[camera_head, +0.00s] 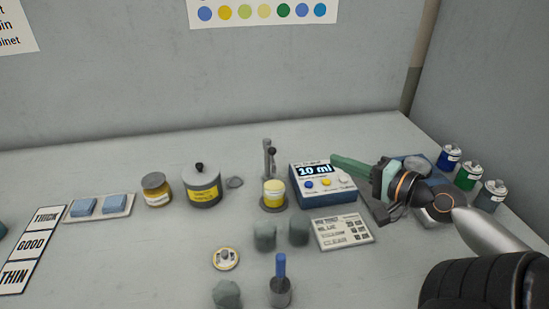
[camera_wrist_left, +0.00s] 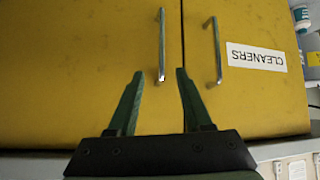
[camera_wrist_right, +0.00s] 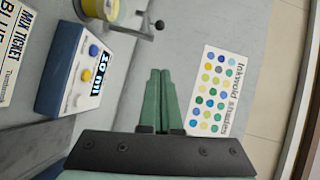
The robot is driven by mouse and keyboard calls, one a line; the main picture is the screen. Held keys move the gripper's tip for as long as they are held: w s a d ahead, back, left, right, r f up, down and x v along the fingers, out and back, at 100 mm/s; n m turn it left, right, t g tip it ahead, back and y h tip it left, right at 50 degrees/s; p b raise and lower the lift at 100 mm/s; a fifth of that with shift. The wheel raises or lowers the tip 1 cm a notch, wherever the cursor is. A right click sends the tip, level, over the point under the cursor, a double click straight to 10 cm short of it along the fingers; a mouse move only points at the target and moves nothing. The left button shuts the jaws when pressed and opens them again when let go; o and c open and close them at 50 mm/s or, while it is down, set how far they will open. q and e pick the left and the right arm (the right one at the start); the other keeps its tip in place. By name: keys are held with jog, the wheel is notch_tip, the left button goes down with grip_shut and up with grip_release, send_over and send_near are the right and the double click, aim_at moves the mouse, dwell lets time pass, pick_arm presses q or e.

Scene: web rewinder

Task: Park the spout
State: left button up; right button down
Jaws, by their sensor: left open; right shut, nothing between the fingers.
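A grey upright post with a dark-tipped arm (camera_head: 268,156), which looks like the spout, stands behind a yellow cup (camera_head: 273,192) on a small round base. In the right wrist view the spout's thin arm (camera_wrist_right: 134,33) shows near the yellow cup (camera_wrist_right: 89,18); I cannot tell exactly where its outlet points. My right gripper (camera_head: 336,159) is shut and empty, above the back right of the dispenser box (camera_head: 324,188) reading 10 ml, apart from the spout. My left gripper (camera_wrist_left: 160,72) is open and empty before yellow cabinet doors; it is outside the head view.
Several ink cans (camera_head: 468,175) stand at the right edge. A pot with a black knob (camera_head: 203,188), a jar (camera_head: 156,190) and blue blocks (camera_head: 116,204) stand left. The cabinet's CLEANERS label (camera_wrist_left: 257,57) shows.

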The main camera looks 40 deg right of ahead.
jog(key=p, duration=0.7)
send_near(270, 151)
jog(key=shift+w+d, duration=1.65)
jog(key=shift+w, duration=1)
pick_arm(q)
jog(key=shift+y, duration=0.3)
jog(key=shift+s+a+r, duration=0.25)
jog(key=shift+a+r, duration=0.15)
jog(key=shift+r, duration=0.3)
jog(key=shift+s+a+r, duration=0.2)
jog(key=shift+a+r, duration=0.2)
jog(key=shift+r, duration=0.35)
jog(key=shift+s+a+r, duration=0.25)
jog(key=shift+a+r, duration=0.15)
jog(key=shift+r, duration=0.3)
pick_arm(e)
jog(key=shift+w+a+f, duration=0.5)
jog(key=shift+a+f, duration=0.1)
jog(key=shift+a, duration=0.05)
pick_arm(q)
jog(key=shift+r, duration=0.15)
